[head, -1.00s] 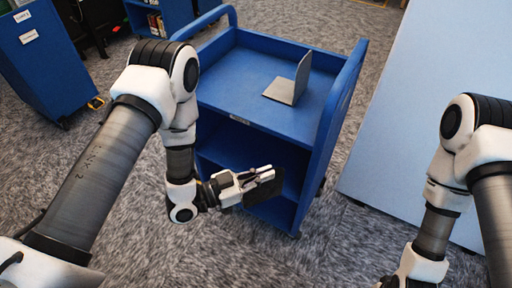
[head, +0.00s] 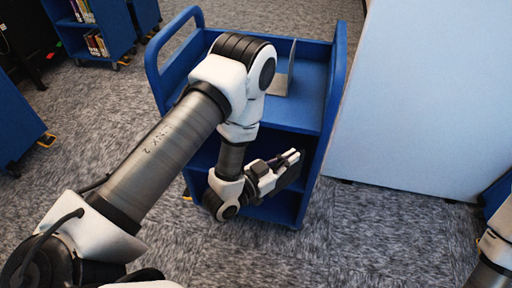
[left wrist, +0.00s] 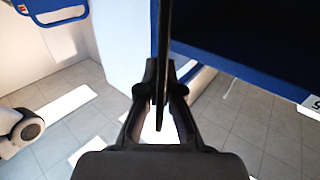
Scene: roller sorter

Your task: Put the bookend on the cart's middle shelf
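The blue cart (head: 338,90) stands ahead, with a top shelf and a dark opening below it. My left gripper (head: 292,158) is in front of the cart's lower right opening, shut on a thin dark plate, the bookend (head: 290,179). In the left wrist view the bookend (left wrist: 164,45) shows edge-on, upright between the fingertips (left wrist: 163,85). A blue shelf edge (left wrist: 245,71) lies just right of it. I cannot tell whether the bookend is inside the cart. My arm hides part of the middle shelf. My right gripper is out of view.
A grey L-shaped bookend (head: 281,84) stands on the cart's top shelf, partly behind my left arm. A large pale blue panel (head: 430,100) stands to the right. Another blue cart (head: 95,35) with books is at the back left. Carpet in front is clear.

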